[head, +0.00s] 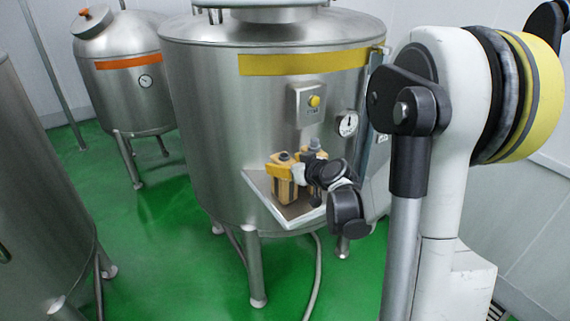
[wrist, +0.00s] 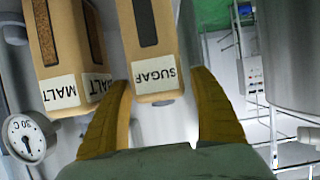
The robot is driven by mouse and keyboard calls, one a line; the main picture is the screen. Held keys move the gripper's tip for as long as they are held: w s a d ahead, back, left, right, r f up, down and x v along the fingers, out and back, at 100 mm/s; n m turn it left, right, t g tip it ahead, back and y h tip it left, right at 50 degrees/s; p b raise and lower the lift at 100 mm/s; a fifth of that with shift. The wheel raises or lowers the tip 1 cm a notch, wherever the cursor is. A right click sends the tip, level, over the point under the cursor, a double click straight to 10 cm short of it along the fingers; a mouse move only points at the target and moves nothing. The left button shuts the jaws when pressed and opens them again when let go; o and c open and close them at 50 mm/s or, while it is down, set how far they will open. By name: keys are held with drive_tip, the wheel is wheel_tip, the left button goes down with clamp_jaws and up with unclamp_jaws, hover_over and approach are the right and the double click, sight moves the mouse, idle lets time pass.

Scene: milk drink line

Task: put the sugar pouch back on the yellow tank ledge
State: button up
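The sugar pouch (wrist: 157,72), tan with a white label, stands between my two yellow fingers in the wrist view, which is upside down. My gripper (wrist: 163,80) looks open around it. The left finger is close to the pouch and a narrow gap shows at the right finger. In the head view my gripper (head: 290,168) comes in from the right at the pouches. The front pouch (head: 284,190), probably sugar, appears to rest on the ledge (head: 262,190) of the tank with the yellow band (head: 285,63). The exact contact is hard to see.
The malt pouch (wrist: 62,50) is close beside the sugar pouch. A button box (head: 307,103) and a round gauge (head: 348,123) are on the tank wall above the ledge. An orange-banded tank (head: 122,90) stands behind at the left. Green floor lies between the tanks.

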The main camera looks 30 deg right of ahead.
drive_tip(key=shift+r+p, duration=0.25)
drive_tip(key=shift+p, duration=0.05)
drive_tip(key=p+v, duration=0.2)
drive_tip(key=v, duration=0.9)
drive_tip(key=s+a+g+y, duration=0.25)
drive_tip(key=s+a, duration=0.25)
drive_tip(key=a, duration=0.7)
drive_tip(key=s+a+g+h, duration=0.3)
drive_tip(key=s+a, duration=0.3)
drive_tip(key=s, duration=0.6)
drive_tip(key=shift+a+r+g, duration=0.35)
drive_tip(key=shift+g, duration=0.2)
drive_tip(key=shift+w, duration=0.1)
